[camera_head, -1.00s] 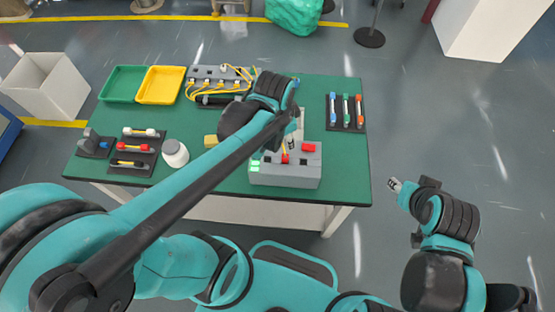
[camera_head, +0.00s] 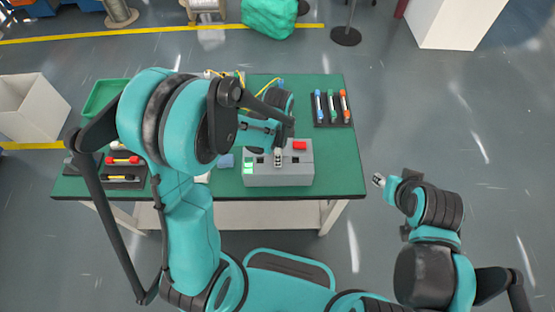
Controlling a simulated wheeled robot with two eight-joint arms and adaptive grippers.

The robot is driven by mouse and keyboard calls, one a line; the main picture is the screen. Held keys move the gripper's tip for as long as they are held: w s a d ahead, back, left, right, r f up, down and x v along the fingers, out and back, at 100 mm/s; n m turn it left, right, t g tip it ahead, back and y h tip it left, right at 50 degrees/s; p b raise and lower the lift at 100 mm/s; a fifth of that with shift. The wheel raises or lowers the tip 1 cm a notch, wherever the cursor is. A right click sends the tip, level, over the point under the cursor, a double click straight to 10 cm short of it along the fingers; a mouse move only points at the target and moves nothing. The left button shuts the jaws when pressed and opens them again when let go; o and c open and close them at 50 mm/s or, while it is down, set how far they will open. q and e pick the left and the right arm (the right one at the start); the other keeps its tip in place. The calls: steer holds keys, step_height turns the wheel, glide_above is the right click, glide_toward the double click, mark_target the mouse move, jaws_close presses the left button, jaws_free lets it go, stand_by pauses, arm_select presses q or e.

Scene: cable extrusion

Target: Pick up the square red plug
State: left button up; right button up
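A grey box (camera_head: 300,177) with dark openings in its top stands near the front right of the green table. A red square block (camera_head: 299,146) sits on its top at the back right; I take it for the square red plug. My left gripper (camera_head: 278,158) points down at the box top, just left of the red block. Its fingers are too small to tell whether they are open or hold anything. My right gripper (camera_head: 379,180) is off the table's right side, away from the box, and its fingers are unclear.
A bright green patch (camera_head: 248,168) shows on the box's left end. A rack of coloured tubes (camera_head: 332,109) stands at the back right. A green tray (camera_head: 104,98) is at the back left. My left arm covers much of the table's left half.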

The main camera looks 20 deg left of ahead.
arm_select(q)
steer(key=shift+f, duration=0.55)
steer(key=shift+r, duration=0.1)
jaws_close()
